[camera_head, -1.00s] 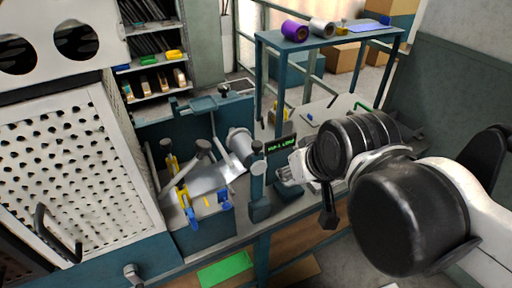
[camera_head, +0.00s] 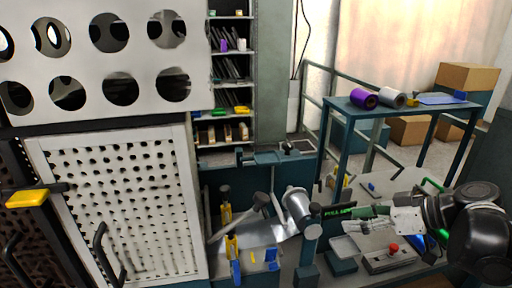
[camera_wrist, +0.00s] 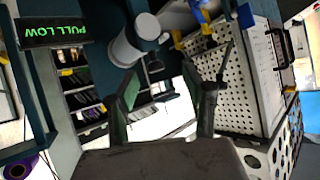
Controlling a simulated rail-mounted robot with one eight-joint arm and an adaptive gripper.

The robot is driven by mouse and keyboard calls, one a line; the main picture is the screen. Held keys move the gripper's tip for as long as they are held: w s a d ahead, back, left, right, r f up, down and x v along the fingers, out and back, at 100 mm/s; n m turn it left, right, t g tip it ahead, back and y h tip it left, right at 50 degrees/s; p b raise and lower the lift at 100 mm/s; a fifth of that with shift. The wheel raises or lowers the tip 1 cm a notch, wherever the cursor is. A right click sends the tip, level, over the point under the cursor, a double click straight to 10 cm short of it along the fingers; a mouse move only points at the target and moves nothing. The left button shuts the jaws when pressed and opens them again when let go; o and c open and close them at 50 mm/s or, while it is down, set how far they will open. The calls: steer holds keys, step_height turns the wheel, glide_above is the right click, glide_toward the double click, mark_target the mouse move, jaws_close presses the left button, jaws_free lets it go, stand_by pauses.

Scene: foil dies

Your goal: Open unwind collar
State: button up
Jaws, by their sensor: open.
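The silver foil roll (camera_head: 299,208) sits on the unwind at the middle of the bench in the head view. In the wrist view its pale cylinder (camera_wrist: 125,50) shows above the fingers, with a grey round end piece (camera_wrist: 147,26) that may be the collar. I cannot tell whether the collar is open or shut. My gripper (camera_head: 362,212) is to the right of the roll, apart from it, behind the small display. In the wrist view my gripper (camera_wrist: 168,92) has its two fingers spread with nothing between them.
A small display reading PULL LOW (camera_head: 338,211) stands between roll and gripper. Yellow and blue clamps (camera_head: 232,246) stand left of the roll. A perforated panel (camera_head: 120,205) is at left. A blue shelf carries a purple roll (camera_head: 363,98) and a white roll (camera_head: 392,98).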

mark_target(316, 206)
steer(key=shift+n+t+y, duration=0.6)
steer(key=shift+n+y, duration=0.2)
steer(key=shift+n, duration=0.1)
steer(key=x, duration=0.3)
steer(key=w+r+x, duration=0.1)
steer(key=x, duration=0.7)
steer(key=shift+w+d+r, duration=0.2)
steer(key=shift+w+d, duration=0.1)
steer(key=shift+w, duration=0.15)
jaws_close()
